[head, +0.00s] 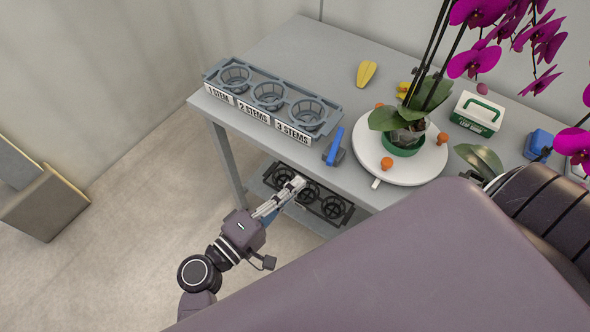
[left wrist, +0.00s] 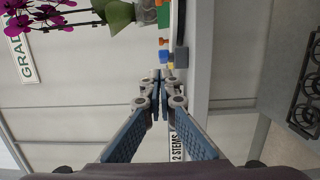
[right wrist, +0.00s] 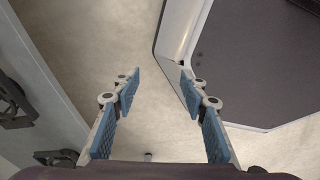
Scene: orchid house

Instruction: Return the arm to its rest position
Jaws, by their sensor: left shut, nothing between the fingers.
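My left gripper (head: 297,184) is shut and empty. In the head view it reaches out in front of the grey table (head: 318,62), and its fingers overlap the lower shelf in the picture. In the left wrist view the fingertips (left wrist: 158,78) meet with nothing between them; table items lie beyond. My right gripper (right wrist: 158,82) shows in the right wrist view, with its fingers apart and nothing between them. Pale floor lies beyond it. In the head view my own dark body hides the right gripper.
On the table stand a labelled rack (head: 232,92) with three baskets, a blue-handled tool (head: 334,148), a white turntable (head: 373,160) bearing a potted orchid (head: 385,118), and a green-and-white box (head: 477,113). A black rack (head: 334,208) sits on the lower shelf. The left floor is mostly clear.

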